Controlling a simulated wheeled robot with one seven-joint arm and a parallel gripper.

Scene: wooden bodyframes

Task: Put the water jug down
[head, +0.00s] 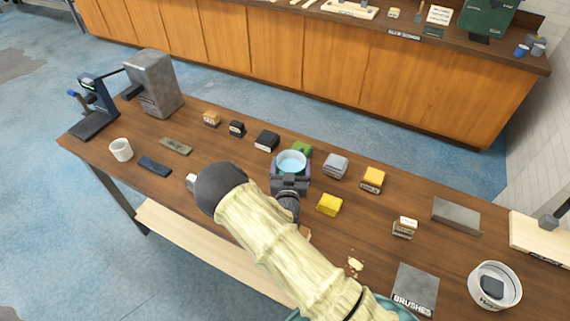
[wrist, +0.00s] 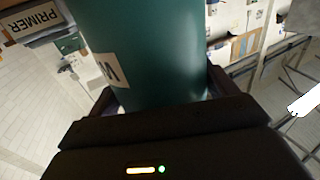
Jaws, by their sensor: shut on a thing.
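The water jug (head: 291,163) is round, with pale blue water showing in its open top in the head view. In the wrist view the jug (wrist: 140,50) is a dark teal cylinder with a pale label bearing a "W". My gripper (head: 291,171) is shut around the jug's side, with a dark finger on either side; the gripper also fills the lower wrist view (wrist: 160,95). The jug looks upright over the middle of the wooden bench (head: 240,158). Its base is hidden, so I cannot tell whether it touches the bench.
A green block (head: 302,149) lies just behind the jug, a grey-blue block (head: 335,166) to its right and a yellow sponge-like block (head: 329,204) in front right. A black block (head: 266,140) is to the left. A white mug (head: 121,149) stands far left.

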